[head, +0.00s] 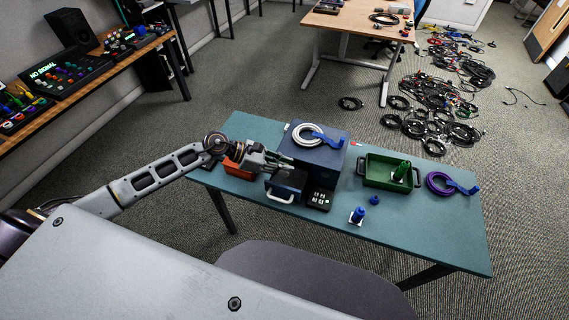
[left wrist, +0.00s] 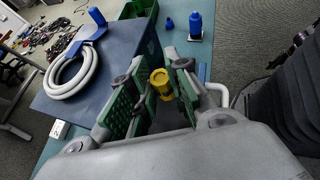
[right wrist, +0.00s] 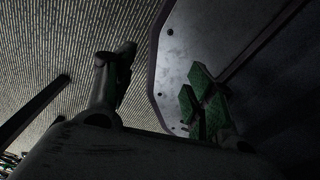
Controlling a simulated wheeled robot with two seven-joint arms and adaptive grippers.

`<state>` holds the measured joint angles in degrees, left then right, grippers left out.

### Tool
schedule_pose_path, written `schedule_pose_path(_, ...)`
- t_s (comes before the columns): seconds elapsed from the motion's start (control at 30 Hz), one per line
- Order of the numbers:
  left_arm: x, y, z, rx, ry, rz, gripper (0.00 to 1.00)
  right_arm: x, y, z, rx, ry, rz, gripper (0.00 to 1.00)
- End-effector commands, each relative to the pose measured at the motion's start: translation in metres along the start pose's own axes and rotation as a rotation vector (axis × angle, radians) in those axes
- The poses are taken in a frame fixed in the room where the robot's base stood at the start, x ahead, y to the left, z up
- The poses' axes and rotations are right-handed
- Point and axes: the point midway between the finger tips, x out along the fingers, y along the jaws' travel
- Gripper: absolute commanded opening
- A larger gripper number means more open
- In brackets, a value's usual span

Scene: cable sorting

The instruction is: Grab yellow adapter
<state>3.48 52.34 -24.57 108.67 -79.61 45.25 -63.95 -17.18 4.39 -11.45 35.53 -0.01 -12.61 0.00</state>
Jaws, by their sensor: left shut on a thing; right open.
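The yellow adapter (left wrist: 160,82) shows in the left wrist view between the green pads of my left gripper (left wrist: 157,90), which is shut on it. In the head view my left gripper (head: 284,163) is above the open drawer (head: 287,184) at the front of a dark blue box (head: 315,150). The adapter cannot be made out there. My right gripper (right wrist: 204,100) is open and empty in the right wrist view, near a pale grey panel. It does not show in the head view.
The teal table (head: 420,225) holds a white coiled cable (head: 306,135) on the box, an orange bin (head: 238,170), a green bin (head: 374,172), a purple cable coil (head: 437,184) and a blue connector (head: 357,215). The table's right front is clear. A chair (head: 310,280) stands in front.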

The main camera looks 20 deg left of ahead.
Motion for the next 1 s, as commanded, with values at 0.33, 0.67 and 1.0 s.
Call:
schedule_pose_path(0.33, -0.011, -0.034, -0.008, -0.001, 0.002, -0.003, 0.0, 0.005, 0.006, 0.002, -0.003, -0.001, 0.006, 0.54)
schedule_pose_path(0.67, -0.022, -0.063, -0.014, -0.001, 0.002, -0.002, 0.0, 0.008, 0.018, 0.004, -0.006, -0.003, 0.018, 0.54)
schedule_pose_path(1.0, -0.032, -0.088, -0.018, -0.001, 0.001, -0.002, 0.0, 0.009, 0.015, 0.001, -0.004, 0.001, 0.016, 0.54)
